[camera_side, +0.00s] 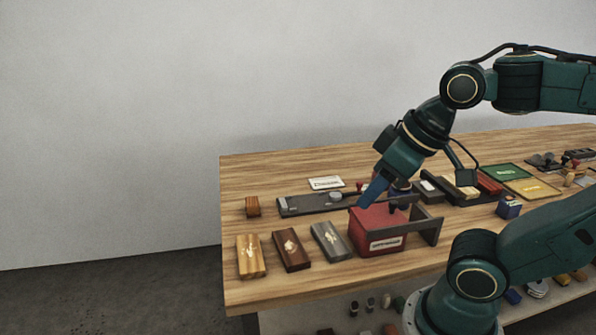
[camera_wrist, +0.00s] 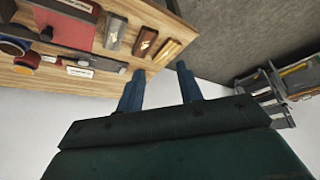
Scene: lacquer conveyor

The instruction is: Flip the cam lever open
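I cannot clearly make out a cam lever. The likeliest place is a long dark rail (camera_side: 305,204) with a round grey part (camera_side: 335,196) on it, lying behind the red box in the side view. The rail also shows in the wrist view (camera_wrist: 92,58). My gripper (camera_side: 368,196) has blue fingers and, in the side view, appears near the back of the red box (camera_side: 378,232) and the rail's right end. In the wrist view my gripper (camera_wrist: 160,69) has its two fingers apart with nothing between them. Its exact height cannot be told.
A dark bracket (camera_side: 428,226) stands by the red box. Yellow (camera_side: 250,257), brown (camera_side: 291,250) and grey (camera_side: 331,242) blocks lie in front of the rail. A small wooden block (camera_side: 253,207) is at the left. A white card (camera_side: 326,183) lies behind the rail.

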